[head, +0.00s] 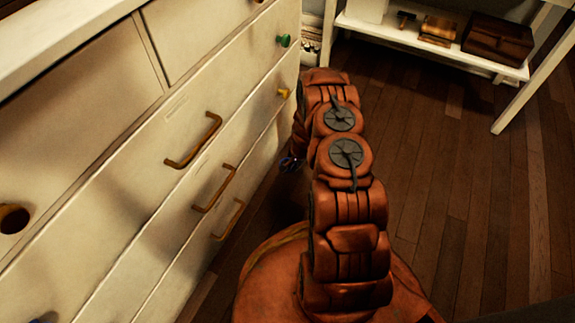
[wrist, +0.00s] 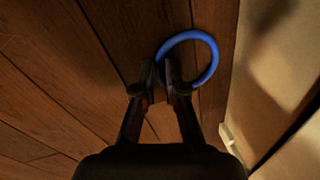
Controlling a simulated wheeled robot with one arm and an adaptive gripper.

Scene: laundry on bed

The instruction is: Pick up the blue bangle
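The blue bangle (wrist: 216,62) is a thin bright ring in the wrist view, at the top centre against the dark wood floor. My gripper (wrist: 160,75) has its two fingertips close together at the bangle's lower left rim. The rim runs in between the fingertips, and that part of the ring is hidden by them. The gripper looks shut on the rim, with the rest of the ring standing out to the right.
A white dresser (head: 150,130) with brown handles stands close on the left; its pale front (wrist: 285,80) is on the right in the wrist view. A white shelf (head: 440,55) with boxes is at the back. Wood floor (head: 450,190) is clear on the right.

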